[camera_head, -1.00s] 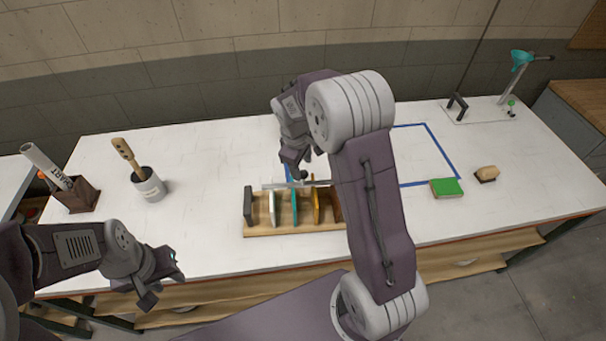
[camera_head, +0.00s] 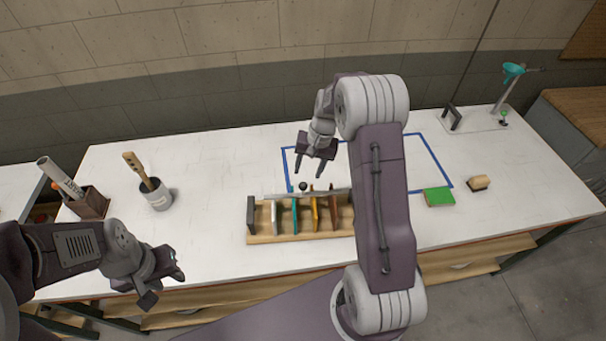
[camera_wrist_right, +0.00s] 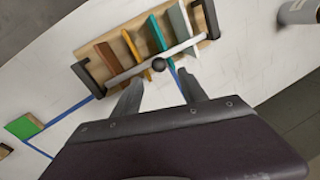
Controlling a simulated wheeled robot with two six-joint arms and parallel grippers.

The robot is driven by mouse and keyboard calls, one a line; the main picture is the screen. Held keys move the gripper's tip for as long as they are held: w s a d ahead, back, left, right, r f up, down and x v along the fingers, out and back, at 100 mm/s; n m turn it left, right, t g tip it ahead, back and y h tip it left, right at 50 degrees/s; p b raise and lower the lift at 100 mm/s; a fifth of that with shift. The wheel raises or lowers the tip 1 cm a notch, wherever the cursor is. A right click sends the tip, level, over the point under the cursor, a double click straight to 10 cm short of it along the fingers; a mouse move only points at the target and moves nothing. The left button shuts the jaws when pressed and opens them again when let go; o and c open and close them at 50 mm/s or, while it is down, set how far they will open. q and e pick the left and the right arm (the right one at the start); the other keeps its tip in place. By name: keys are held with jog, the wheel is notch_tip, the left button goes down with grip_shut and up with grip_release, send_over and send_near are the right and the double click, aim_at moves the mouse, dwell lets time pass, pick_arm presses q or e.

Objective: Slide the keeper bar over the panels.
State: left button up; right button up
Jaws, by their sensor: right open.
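The rack (camera_head: 290,237) is a wooden base with several upright panels, among them white, teal (camera_head: 294,213), orange (camera_head: 314,213) and brown, between dark end pieces. The keeper bar (camera_head: 277,195) is a thin grey bar with a round black knob (camera_head: 303,186). In the right wrist view the bar (camera_wrist_right: 128,73) runs across the panels near their back ends, with its knob (camera_wrist_right: 158,65) mid-length. My right gripper (camera_head: 309,173) is open and empty, behind and above the knob; its fingers (camera_wrist_right: 160,83) stand apart from it. My left gripper (camera_head: 166,287) is open and empty at the table's front left.
A green block (camera_head: 438,197) and a brush (camera_head: 478,183) lie right of the rack. A tool cup (camera_head: 158,198) and a dark box (camera_head: 90,205) stand at left. Blue tape (camera_head: 430,150) outlines clear table behind. My right arm hides the rack's right end.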

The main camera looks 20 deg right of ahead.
aim_at(304, 183)
jog(key=f, duration=0.2)
jog(key=a+f+p, duration=0.1)
jog(key=f, duration=0.2)
jog(key=f+p, duration=0.1)
jog(key=f, duration=0.2)
jog(key=shift+w+a, duration=0.2)
jog(key=shift+w, duration=0.15)
jog(key=shift+f+p, duration=0.3)
jog(key=shift+f, duration=0.2)
jog(key=shift+a, duration=0.1)
grip_shut()
dwell(0.4)
